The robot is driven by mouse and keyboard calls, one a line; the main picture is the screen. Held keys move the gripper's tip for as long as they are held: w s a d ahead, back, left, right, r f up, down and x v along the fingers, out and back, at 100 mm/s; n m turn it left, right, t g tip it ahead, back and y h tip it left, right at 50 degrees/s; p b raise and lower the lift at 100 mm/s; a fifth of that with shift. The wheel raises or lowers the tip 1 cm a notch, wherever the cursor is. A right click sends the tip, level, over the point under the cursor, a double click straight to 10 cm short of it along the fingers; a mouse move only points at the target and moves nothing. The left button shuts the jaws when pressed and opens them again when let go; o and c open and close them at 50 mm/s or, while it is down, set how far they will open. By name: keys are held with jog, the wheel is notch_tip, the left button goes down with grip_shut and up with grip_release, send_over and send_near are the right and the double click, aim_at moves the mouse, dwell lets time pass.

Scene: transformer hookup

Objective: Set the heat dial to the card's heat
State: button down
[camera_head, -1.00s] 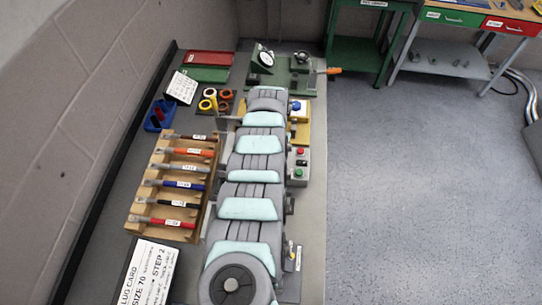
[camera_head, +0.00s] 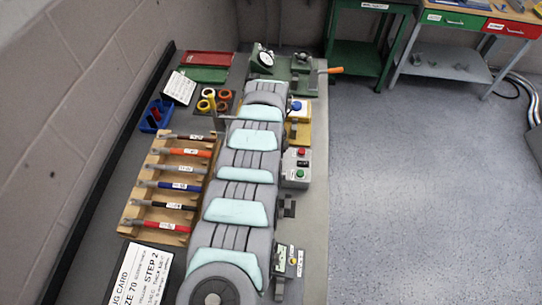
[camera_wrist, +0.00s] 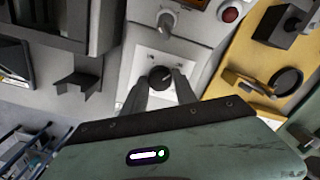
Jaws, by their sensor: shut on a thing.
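In the wrist view a round black dial (camera_wrist: 160,76) sits on a white plate on a grey box. My gripper (camera_wrist: 161,79) has its two fingers on either side of the dial, closed on it. The dial's mark and scale are too small to read. In the head view my arm hides the gripper and the dial. The white lug card (camera_head: 143,272) lies at the bottom left, cut by the frame edge. Its text includes "70" and "STEP 2"; its smaller lines are not readable.
A grey lever or knob (camera_wrist: 167,21) and a red button (camera_wrist: 230,14) are near the dial. A yellow device (camera_wrist: 263,70) stands right of the box. A wooden rack (camera_head: 150,190) of several labelled tools lies left of my arm. The floor at right is clear.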

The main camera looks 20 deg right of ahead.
dwell(0.4)
jog(key=c, duration=1)
grip_release()
jog(key=shift+o, duration=0.2)
notch_tip(320, 180, up, 11)
jog(key=shift+b, duration=0.4)
